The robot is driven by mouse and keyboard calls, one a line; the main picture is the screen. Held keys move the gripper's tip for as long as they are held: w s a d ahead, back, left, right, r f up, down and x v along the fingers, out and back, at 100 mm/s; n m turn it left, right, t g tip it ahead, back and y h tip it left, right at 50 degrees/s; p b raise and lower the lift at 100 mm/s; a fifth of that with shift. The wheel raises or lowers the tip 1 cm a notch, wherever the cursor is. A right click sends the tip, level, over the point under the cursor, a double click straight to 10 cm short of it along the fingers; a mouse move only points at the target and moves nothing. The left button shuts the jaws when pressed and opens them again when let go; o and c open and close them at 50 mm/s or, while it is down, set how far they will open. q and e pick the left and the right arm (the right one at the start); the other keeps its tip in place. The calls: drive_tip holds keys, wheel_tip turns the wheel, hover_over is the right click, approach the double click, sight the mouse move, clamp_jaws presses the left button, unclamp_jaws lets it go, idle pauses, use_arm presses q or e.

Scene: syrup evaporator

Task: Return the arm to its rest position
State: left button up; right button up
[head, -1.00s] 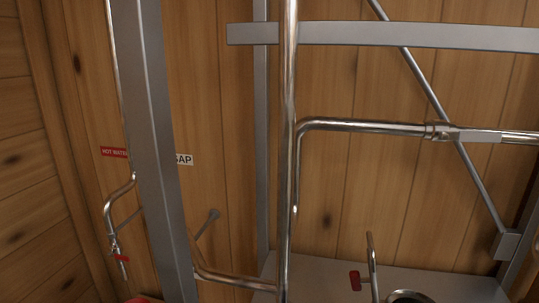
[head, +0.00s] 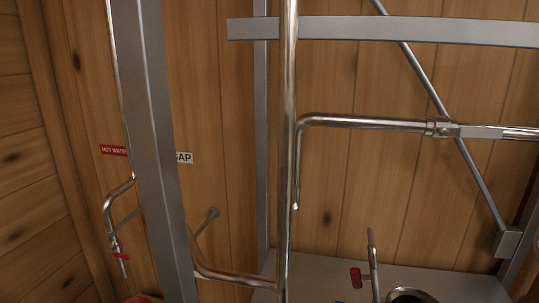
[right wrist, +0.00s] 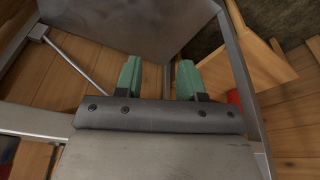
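My right gripper (right wrist: 160,76) shows in the right wrist view. Its two green fingers stand well apart with nothing between them, so it is open and empty. Neither of my grippers and no arm of mine shows in the head view. My left gripper is in no view.
In the head view, a grey metal post (head: 150,120), a vertical steel pipe (head: 288,150) and a grey crossbar (head: 400,30) stand before the wood wall. A red-handled tap (head: 118,254) hangs at left. A grey surface (right wrist: 125,22) lies beyond the fingers in the right wrist view.

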drive_tip(key=s+f+b, duration=0.1)
drive_tip(key=s+f, duration=0.2)
drive_tip(key=f, duration=0.6)
drive_tip(key=s+f, duration=0.3)
drive_tip(key=f, duration=0.5)
drive_tip(key=s+d+f+g, duration=0.1)
drive_tip(key=s+d+f, duration=0.2)
drive_tip(key=s+f, duration=0.8)
drive_tip(key=shift+s+f+g+b, duration=0.2)
drive_tip(key=shift+s+g+b, duration=0.2)
drive_tip(key=shift+s+b, duration=0.1)
